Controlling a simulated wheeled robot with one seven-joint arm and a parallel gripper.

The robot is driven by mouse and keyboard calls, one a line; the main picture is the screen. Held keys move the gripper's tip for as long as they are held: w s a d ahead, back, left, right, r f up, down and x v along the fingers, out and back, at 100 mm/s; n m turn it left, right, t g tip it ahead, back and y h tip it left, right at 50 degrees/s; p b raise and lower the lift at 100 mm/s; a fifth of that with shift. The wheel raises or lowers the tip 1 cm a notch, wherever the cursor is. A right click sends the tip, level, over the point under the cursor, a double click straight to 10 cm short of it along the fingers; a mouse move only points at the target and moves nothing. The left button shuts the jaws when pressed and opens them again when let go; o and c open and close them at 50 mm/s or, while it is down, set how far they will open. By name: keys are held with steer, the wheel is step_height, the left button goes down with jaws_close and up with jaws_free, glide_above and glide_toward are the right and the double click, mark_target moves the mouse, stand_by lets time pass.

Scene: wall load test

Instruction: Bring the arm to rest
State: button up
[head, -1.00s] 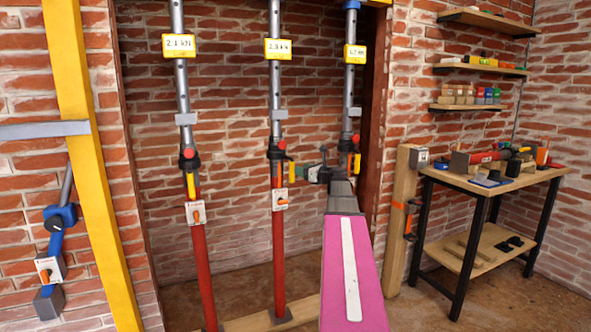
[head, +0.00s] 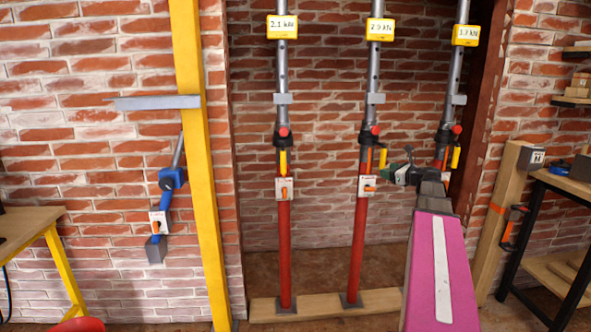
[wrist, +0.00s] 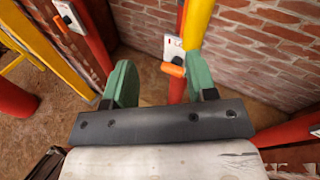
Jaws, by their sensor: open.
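My gripper (head: 399,174) is at the end of my pink arm, in front of the right-hand red and grey prop (head: 446,137). In the wrist view its two green fingers (wrist: 158,85) stand wide apart with nothing between them. Beyond them the wrist view shows a red post with a white plate and orange lever (wrist: 173,69). I cannot tell whether a finger touches it. The middle prop (head: 357,240) and left prop (head: 284,240) stand upright to the left of my gripper.
The props stand on a wooden sill (head: 325,304) in a brick recess. A yellow post (head: 198,140) with a grey bar (head: 157,103) and a blue tool (head: 166,200) are to the left. A wooden table (head: 30,229) is far left, a workbench (head: 567,183) far right.

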steer(key=s+a+f+n+g+h, duration=0.1)
steer(key=s+a+f+n+g, duration=0.4)
steer(key=a+f, duration=0.45)
steer(key=s+a+f+n+g+h, duration=0.1)
steer(key=s+a+f+n+g, duration=0.25)
steer(key=a+f+n, duration=0.6)
steer(key=s+a+f+n+g+h, duration=0.2)
steer(key=s+f+n+h, duration=0.1)
steer(key=s+f+n, duration=0.3)
steer(key=s+a+f+n+g+h, duration=0.3)
steer(key=s+f+n, duration=0.4)
steer(key=s+f, duration=0.2)
steer(key=shift+s+a+f+g+h, duration=0.25)
steer(key=shift+s+f+g+h, duration=0.1)
steer(key=shift+s, duration=0.55)
